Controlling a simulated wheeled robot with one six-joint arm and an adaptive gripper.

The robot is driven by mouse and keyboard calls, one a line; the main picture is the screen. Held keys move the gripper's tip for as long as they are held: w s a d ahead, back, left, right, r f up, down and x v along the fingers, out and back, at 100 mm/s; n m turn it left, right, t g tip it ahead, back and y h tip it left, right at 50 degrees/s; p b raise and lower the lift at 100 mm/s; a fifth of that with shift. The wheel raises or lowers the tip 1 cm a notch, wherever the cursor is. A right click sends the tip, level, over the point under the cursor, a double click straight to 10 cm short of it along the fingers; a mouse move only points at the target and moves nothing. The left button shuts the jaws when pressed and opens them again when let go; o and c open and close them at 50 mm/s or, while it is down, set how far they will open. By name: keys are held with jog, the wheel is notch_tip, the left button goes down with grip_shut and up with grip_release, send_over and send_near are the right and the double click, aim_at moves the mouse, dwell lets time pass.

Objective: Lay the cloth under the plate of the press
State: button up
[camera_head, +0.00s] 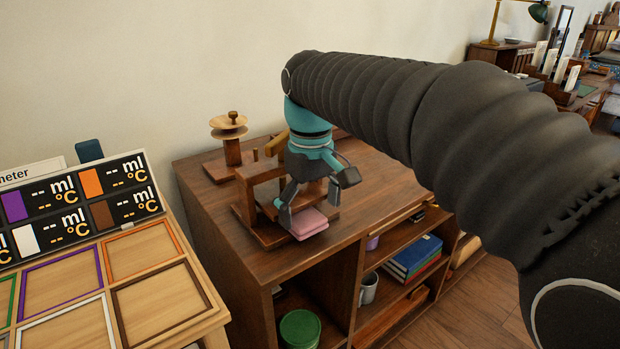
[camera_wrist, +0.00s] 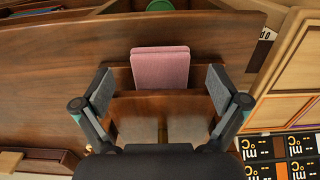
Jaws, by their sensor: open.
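The pink folded cloth (camera_head: 303,222) lies at the front of the wooden press (camera_head: 243,206), on or just at its base, on top of the wooden cabinet. It also shows in the wrist view (camera_wrist: 160,68), flat and between the lines of my two fingers, a little beyond their tips. My gripper (camera_head: 309,203) is open and empty, pointing down close over the cloth; its fingers are apart on either side in the wrist view (camera_wrist: 160,88). My gripper and arm hide much of the press, and I cannot clearly make out its plate.
A wooden stand with round discs (camera_head: 230,133) stands behind the press. A panel with coloured frames (camera_head: 103,262) and a display board (camera_head: 80,208) are at the left. Cabinet shelves hold books (camera_head: 413,258), a mug (camera_head: 369,288) and a green round tin (camera_head: 300,328). The cabinet's front top is clear.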

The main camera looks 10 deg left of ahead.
notch_tip(320, 180, up, 10)
jog(key=s+d+f+m+t, duration=0.1)
jog(key=s+d+m, duration=0.1)
jog(key=d, duration=0.7)
jog(key=s+d+f+m+t, duration=0.2)
jog(key=s+d+f+m, duration=0.2)
jog(key=s+d+f, duration=0.2)
jog(key=s+d+f+m+t, duration=0.2)
jog(key=s+d+f+m, duration=0.2)
jog(key=s+d+f, duration=0.3)
jog(key=d+f, duration=0.4)
jog(key=d, duration=0.1)
jog(key=shift+f+t, duration=0.2)
jog(key=shift+t, duration=0.1)
